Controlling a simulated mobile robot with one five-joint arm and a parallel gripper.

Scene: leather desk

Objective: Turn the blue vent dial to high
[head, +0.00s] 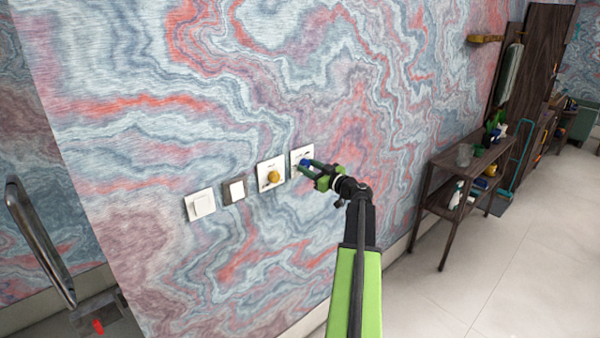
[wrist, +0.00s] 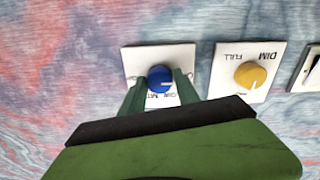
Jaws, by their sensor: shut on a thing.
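The blue vent dial (head: 304,162) sits on a white square wall plate (head: 297,155), the rightmost in the row in the head view. In the wrist view the dial (wrist: 159,78) shows a white pointer line aimed to the right of the picture. My green gripper (head: 313,167) is shut on the dial, and in the wrist view its fingers (wrist: 159,82) stand on either side of it. Small print on the plate (wrist: 136,59) is partly hidden by the fingers and too small to read surely.
A yellow dimmer dial (head: 274,177) on a white plate is close beside the blue one. Beyond it are a dark-framed switch (head: 236,189) and a white switch (head: 200,205). A shelf (head: 466,165) with bottles stands at right. The floor (head: 480,285) before it is clear.

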